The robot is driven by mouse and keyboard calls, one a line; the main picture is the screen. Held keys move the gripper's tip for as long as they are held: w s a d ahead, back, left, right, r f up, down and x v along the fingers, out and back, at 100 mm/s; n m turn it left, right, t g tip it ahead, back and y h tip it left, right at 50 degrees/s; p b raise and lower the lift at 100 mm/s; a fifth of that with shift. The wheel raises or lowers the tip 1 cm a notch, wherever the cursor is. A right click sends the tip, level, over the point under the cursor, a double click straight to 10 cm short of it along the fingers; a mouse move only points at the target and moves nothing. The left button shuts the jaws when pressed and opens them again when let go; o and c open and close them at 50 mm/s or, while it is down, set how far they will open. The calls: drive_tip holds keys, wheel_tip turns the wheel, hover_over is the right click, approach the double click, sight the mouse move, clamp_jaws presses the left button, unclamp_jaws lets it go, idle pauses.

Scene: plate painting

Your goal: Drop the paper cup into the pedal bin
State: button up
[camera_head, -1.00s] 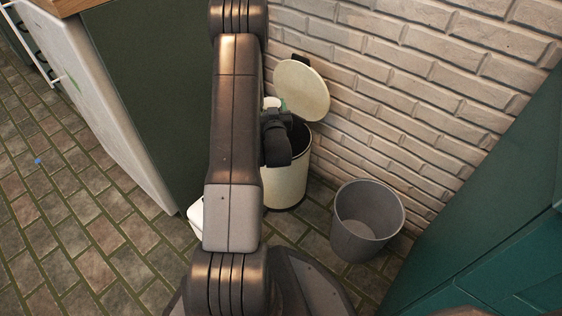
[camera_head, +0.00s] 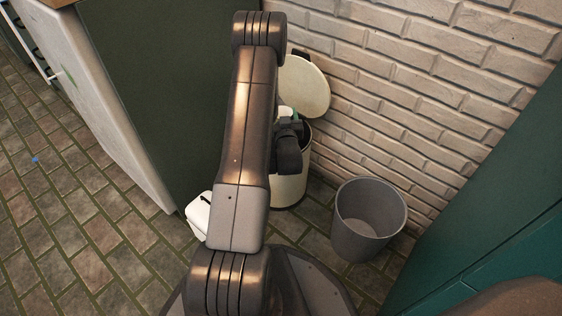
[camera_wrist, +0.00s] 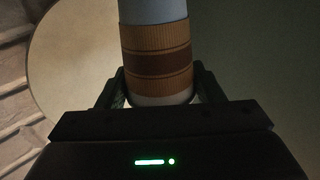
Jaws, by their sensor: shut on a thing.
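The paper cup (camera_wrist: 155,55) is pale with a brown corrugated sleeve, held between the two fingers of my gripper (camera_wrist: 158,90) in the wrist view. In the head view only a small pale piece of the cup (camera_head: 285,112) shows beside my arm. The cream pedal bin (camera_head: 290,190) stands against the brick wall with its round lid (camera_head: 305,88) raised. My gripper (camera_head: 290,123) is at the bin's opening in the head view; my arm hides part of the bin. The lid also shows behind the cup in the wrist view (camera_wrist: 75,65). I cannot tell how deep the cup is.
A grey open bucket-like bin (camera_head: 368,222) stands to the right of the pedal bin. A white item (camera_head: 199,215) is on the floor at the left, partly behind my arm. A dark green cabinet side (camera_head: 160,90) borders the left, and the brick wall (camera_head: 430,90) is behind.

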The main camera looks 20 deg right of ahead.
drive_tip(key=o, duration=1)
drive_tip(key=p+v, duration=0.2)
drive_tip(key=v, duration=1.1)
drive_tip(key=shift+s+a+p, duration=0.1)
drive_tip(key=shift+s+p, duration=0.25)
drive_tip(key=shift+s, duration=0.05)
drive_tip(key=shift+w, duration=0.15)
drive_tip(key=b+x, duration=0.2)
drive_tip(key=x, duration=1.1)
drive_tip(key=shift+w+f+b, duration=0.1)
drive_tip(key=shift+b, duration=0.3)
wheel_tip(320, 180, up, 4)
drive_tip(key=shift+w+r+p, duration=0.15)
drive_tip(key=shift+p, duration=0.8)
